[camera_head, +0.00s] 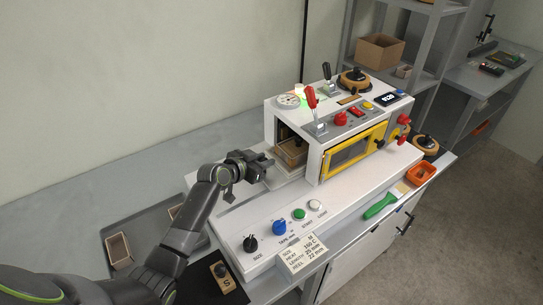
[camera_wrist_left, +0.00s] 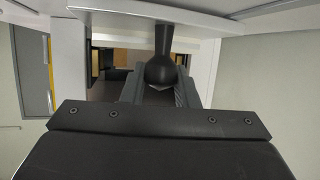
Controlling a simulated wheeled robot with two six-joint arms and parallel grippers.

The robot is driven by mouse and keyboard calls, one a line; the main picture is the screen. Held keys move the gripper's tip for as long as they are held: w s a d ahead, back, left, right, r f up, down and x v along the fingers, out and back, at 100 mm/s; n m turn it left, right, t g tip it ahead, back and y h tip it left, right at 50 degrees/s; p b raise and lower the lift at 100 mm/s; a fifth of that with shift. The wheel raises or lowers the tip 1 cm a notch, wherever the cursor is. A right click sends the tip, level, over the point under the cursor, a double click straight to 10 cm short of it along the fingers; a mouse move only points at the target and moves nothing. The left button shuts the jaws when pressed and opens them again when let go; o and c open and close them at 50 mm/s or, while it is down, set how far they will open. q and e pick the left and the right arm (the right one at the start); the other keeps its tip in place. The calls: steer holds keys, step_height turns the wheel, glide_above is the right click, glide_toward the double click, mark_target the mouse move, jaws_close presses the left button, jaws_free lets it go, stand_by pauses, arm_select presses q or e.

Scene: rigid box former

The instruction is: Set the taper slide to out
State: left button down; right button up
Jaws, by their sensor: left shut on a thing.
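The box former (camera_head: 350,115) is a white machine with an open bay on its left side. My left gripper (camera_head: 268,162) is at the mouth of that bay. In the left wrist view my left gripper (camera_wrist_left: 160,92) is shut on a black ball-ended handle (camera_wrist_left: 162,62), which sits between the two fingers. I take this handle for the taper slide's knob; no label on it is readable. In the head view the gripper hides it. Inside the bay a brown box-like piece (camera_head: 291,152) shows. My right gripper is not in view.
The front panel (camera_head: 262,225) carries a black knob (camera_head: 250,243), a blue knob (camera_head: 279,228), a green button (camera_head: 299,214) and a white button (camera_head: 315,205). A card (camera_head: 303,255) and a green-handled tool (camera_head: 380,206) lie near the front edge. A grey tray (camera_head: 112,232) is at the left.

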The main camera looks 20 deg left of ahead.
arm_select(q)
steer(key=s+a, duration=0.1)
steer(key=s, duration=0.1)
steer(key=s+a, duration=0.2)
steer(key=shift+a, duration=0.1)
steer(key=s+a, duration=0.4)
steer(key=s, duration=0.1)
steer(key=s+a, duration=0.2)
steer(key=shift+s+b, duration=0.3)
steer(key=shift+s, duration=0.05)
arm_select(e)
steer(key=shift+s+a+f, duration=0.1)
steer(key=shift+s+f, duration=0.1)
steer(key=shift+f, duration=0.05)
arm_select(q)
steer(key=shift+f, duration=0.1)
steer(key=c, duration=1.1)
jaws_free()
steer(key=shift+s, duration=0.1)
